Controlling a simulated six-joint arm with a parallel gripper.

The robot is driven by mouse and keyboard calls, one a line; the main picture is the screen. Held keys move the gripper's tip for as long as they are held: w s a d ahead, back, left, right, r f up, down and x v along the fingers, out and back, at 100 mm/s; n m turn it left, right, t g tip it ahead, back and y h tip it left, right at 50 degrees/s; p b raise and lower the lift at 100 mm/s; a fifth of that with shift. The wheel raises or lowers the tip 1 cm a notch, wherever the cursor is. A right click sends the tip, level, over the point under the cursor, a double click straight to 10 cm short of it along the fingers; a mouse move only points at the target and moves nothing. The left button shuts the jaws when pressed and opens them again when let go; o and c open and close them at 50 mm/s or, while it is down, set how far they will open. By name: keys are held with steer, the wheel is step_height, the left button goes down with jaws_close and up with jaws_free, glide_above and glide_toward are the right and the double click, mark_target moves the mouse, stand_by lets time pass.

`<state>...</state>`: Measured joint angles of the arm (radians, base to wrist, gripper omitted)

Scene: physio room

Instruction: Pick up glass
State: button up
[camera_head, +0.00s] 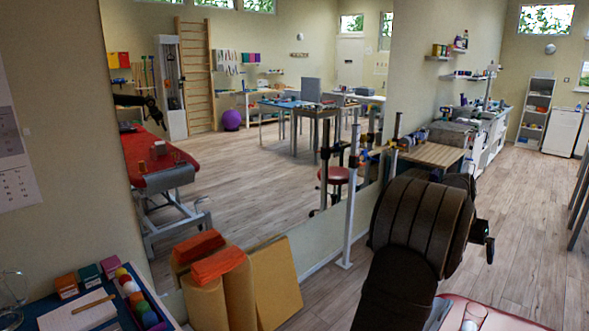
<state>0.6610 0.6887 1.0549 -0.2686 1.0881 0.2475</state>
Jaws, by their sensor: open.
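A large wall mirror (250,150) reflects the red table and a dark arm. A blue-edged table (70,315) at the lower left holds small boxes and coloured balls. Open wooden floor (530,220) lies to the right.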

steer(key=c, duration=0.3)
steer(key=m, duration=0.4)
glide_toward(476, 314)
step_height(476, 314, down, 2)
steer(key=s, duration=0.2)
steer(key=shift+t, duration=0.3)
steer(key=shift+x, duration=3.15)
steer(key=shift+w, duration=0.2)
steer(key=shift+r, duration=0.1)
steer(key=c, duration=1.2)
steer(key=shift+c, duration=0.2)
